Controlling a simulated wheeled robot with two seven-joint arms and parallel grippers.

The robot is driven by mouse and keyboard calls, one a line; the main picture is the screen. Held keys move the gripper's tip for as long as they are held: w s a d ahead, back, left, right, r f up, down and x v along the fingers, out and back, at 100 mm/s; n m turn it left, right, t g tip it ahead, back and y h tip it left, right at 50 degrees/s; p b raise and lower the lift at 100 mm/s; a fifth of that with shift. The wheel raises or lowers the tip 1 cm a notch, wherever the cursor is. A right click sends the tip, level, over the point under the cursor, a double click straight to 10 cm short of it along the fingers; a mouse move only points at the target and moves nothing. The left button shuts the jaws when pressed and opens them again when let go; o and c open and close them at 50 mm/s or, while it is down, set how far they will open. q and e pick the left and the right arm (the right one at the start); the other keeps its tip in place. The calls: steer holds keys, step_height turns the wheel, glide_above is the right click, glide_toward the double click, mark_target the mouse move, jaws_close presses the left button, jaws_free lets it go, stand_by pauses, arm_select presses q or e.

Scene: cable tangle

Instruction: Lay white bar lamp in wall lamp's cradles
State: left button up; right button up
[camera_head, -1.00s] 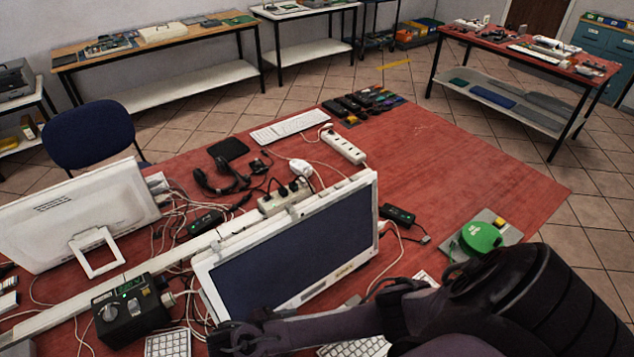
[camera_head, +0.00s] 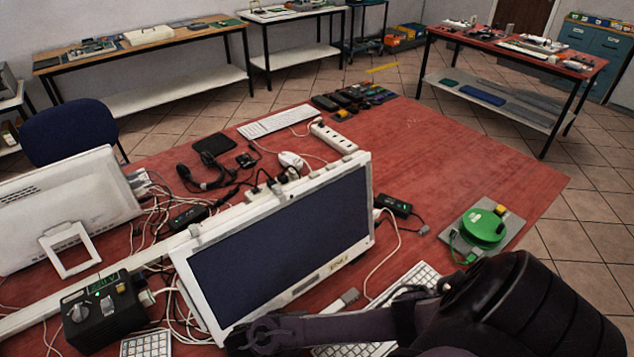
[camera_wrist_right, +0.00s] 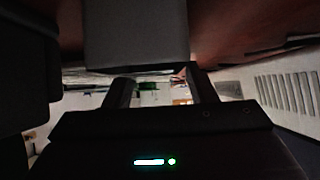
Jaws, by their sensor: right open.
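I cannot make out a bar lamp or a wall lamp with cradles for certain in either view. A long white bar (camera_head: 60,297) runs diagonally across the red table behind the monitor; I cannot tell whether it is a lamp or cable trunking. My right gripper (camera_wrist_right: 160,88) shows in the right wrist view with its two dark fingers apart and nothing clear between them. In the head view my dark arm crosses the bottom right, and its fingers cannot be made out there. My left gripper is in neither view.
The red table (camera_head: 480,160) holds a white monitor (camera_head: 285,240), a second screen (camera_head: 65,210), a black control box (camera_head: 103,312), a green reel (camera_head: 483,227), a power strip (camera_head: 333,138) and tangled cables. Its right part is largely bare. A blue chair (camera_head: 70,128) stands at left.

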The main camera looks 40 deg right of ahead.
steer(key=shift+d+f, duration=0.2)
steer(key=shift+d, duration=0.2)
steer(key=shift+s, duration=0.1)
jaws_close()
steer(key=shift+r, duration=0.1)
